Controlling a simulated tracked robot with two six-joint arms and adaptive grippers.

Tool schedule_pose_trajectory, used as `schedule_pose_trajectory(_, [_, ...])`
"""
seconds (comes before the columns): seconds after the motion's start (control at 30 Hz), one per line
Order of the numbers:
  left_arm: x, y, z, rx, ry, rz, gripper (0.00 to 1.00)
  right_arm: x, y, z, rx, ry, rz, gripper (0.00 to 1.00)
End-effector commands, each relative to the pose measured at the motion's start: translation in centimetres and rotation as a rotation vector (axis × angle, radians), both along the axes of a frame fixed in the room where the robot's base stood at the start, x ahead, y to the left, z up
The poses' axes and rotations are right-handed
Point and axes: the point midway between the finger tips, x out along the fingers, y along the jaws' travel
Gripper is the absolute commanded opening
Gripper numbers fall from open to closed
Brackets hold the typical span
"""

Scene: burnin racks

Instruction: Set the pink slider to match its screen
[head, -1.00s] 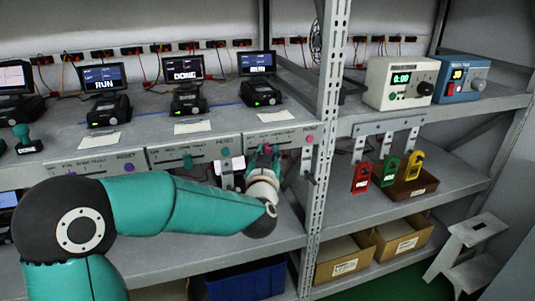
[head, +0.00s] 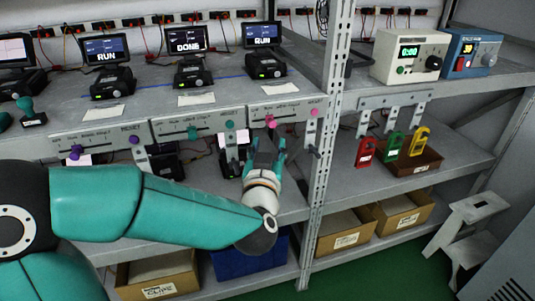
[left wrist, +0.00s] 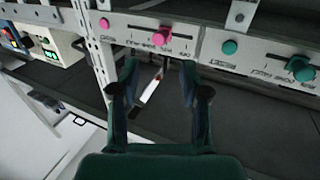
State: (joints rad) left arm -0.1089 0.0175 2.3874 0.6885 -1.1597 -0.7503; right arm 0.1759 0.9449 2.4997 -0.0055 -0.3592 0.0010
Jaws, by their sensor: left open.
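The pink slider (head: 271,121) sits on the front panel (head: 290,115) of the shelf edge, left of the panel's middle in the head view; its exact mark is unreadable. The slider also shows in the left wrist view (left wrist: 162,36), beyond my fingertips. Its screen (head: 262,35) stands above and reads RUN. A round pink button (head: 314,111) is at the panel's right end. My left gripper (head: 267,147) is open and empty, just below the slider and apart from it; it also shows in the left wrist view (left wrist: 159,68). My right gripper is out of view.
A teal slider (head: 192,132) and a purple slider (head: 76,152) are on panels to the left. A metal post (head: 328,110) stands right of the pink panel. A device (head: 233,160) sits on the lower shelf, near my gripper.

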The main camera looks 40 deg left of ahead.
Motion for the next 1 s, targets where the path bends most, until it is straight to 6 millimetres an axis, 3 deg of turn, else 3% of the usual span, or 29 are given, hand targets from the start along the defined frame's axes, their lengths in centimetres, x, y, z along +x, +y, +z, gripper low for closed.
schedule_pose_trajectory(0.23, [-2.2,-1.4,0.0,0.000,0.000,-0.001,0.46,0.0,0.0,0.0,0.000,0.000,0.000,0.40])
schedule_pose_trajectory(0.83, [-2.3,-1.1,0.1,0.002,0.007,0.009,0.46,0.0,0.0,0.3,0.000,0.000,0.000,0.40])
schedule_pose_trajectory(0.93, [-1.8,-0.8,-1.3,0.008,0.059,0.020,0.46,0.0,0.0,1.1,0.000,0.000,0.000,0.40])
schedule_pose_trajectory(1.0, [-1.2,-0.6,-3.3,0.016,0.123,0.025,0.46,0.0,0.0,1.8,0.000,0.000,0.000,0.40])
